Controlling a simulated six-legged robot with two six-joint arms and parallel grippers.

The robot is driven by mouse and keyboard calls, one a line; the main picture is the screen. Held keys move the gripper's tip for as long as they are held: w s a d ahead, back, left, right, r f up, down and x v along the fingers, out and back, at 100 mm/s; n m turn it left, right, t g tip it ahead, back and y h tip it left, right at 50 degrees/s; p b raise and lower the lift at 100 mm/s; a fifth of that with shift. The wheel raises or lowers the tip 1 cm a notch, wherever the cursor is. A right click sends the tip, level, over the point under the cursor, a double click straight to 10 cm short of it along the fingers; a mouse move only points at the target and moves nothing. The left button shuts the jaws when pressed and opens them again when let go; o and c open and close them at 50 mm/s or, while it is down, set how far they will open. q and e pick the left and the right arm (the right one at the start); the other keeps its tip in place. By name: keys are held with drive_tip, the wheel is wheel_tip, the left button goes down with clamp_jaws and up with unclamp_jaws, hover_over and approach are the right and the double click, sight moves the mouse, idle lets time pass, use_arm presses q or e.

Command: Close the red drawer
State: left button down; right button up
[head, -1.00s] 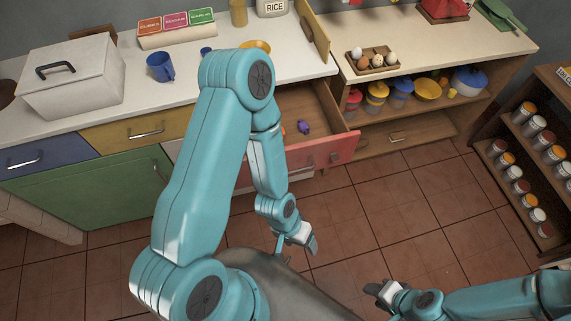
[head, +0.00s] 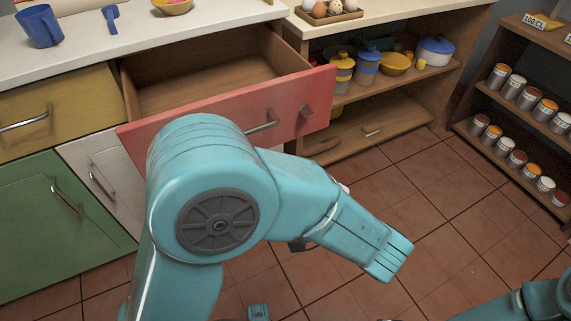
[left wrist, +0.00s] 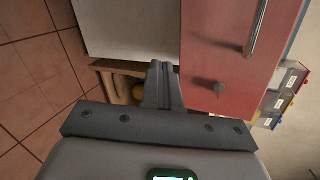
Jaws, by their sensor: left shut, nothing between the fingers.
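The red drawer (head: 285,112) is pulled out of the white-topped counter, and its open wooden inside shows in the head view. Its front has a metal bar handle (head: 262,127) and a small grey knob (head: 306,110). My left arm crosses the lower part of the front and hides some of it; its gripper is hidden there. In the left wrist view my left gripper (left wrist: 163,66) is shut and empty. Its fingers lie beside the red drawer front (left wrist: 220,45) in the picture; I cannot tell whether they touch. My right gripper is out of view; only its arm shows.
A yellow drawer (head: 60,103), green door (head: 50,220) and white door (head: 100,175) are closed. An open shelf (head: 375,105) with pots stands right of the drawer, and a jar rack (head: 510,125) farther right. Tiled floor (head: 440,195) between them is clear.

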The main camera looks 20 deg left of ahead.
use_arm(q)
drive_tip(key=d+r+n+t+y+b, duration=0.2)
drive_tip(key=d+r+t+b, duration=0.1)
drive_tip(key=r+t+b, duration=0.15)
drive_tip(key=p, duration=0.5)
approach(285, 129)
drive_tip(key=shift+g+y, duration=0.25)
drive_tip(key=shift+y, duration=0.05)
drive_tip(key=w+a+r, duration=0.1)
drive_tip(key=a, duration=0.1)
drive_tip(key=w+a+r, duration=0.1)
drive_tip(key=a, duration=0.1)
drive_tip(key=w+a+r, duration=0.1)
drive_tip(key=a, duration=0.1)
drive_tip(key=shift+w, duration=0.2)
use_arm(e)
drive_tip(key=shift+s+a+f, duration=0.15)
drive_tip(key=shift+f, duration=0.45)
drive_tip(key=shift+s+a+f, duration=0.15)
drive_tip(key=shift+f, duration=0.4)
